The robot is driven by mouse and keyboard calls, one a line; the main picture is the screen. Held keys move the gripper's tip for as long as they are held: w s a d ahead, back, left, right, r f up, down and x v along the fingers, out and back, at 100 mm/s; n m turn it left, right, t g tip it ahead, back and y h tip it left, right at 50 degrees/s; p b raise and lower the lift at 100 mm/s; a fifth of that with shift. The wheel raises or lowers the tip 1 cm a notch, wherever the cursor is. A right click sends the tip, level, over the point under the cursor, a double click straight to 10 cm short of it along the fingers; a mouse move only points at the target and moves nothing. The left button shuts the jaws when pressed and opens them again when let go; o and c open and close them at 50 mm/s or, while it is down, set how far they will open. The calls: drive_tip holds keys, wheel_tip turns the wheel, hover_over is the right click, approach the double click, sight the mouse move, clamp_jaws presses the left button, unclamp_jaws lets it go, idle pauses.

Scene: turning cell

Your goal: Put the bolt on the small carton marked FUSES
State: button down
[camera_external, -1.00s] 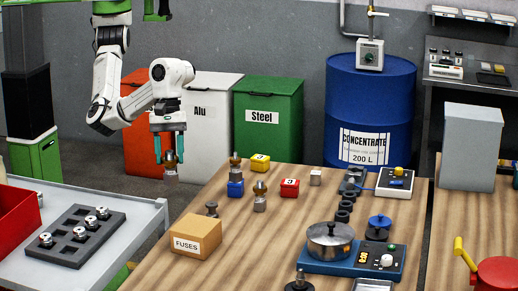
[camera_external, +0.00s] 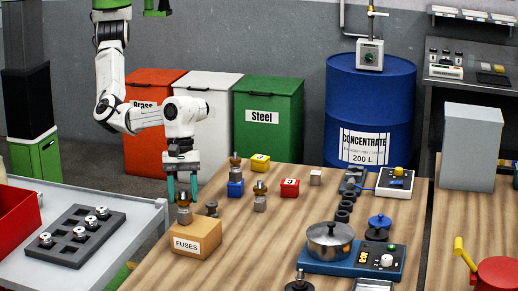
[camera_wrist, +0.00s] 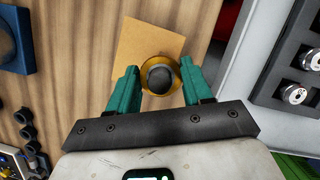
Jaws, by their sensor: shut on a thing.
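My gripper (camera_external: 182,195) points straight down over the near left part of the table, its teal fingers shut on the bolt (camera_external: 184,214). The bolt is upright, with a grey base, a brass collar and a dark top. It is at the top of the small tan carton marked FUSES (camera_external: 195,243); I cannot tell whether it touches. In the wrist view, the bolt (camera_wrist: 161,76) shows between the fingertips (camera_wrist: 159,70) as a brass ring around a dark dome. It overlaps the near part of the carton top (camera_wrist: 140,40).
A dark small part (camera_external: 212,208) stands just behind the carton. A grey tray (camera_external: 82,237) with metal parts lies to the left. A hotplate with a pot (camera_external: 330,240) stands to the right.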

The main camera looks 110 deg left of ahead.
drive_tip(key=c, duration=0.9)
unclamp_jaws()
drive_tip(key=shift+f, duration=0.15)
drive_tip(key=o, duration=0.4)
drive_tip(key=b+v, duration=0.1)
drive_tip(key=v, duration=1.1)
drive_tip(key=shift+r+b, duration=0.25)
drive_tip(key=shift+b, duration=0.15)
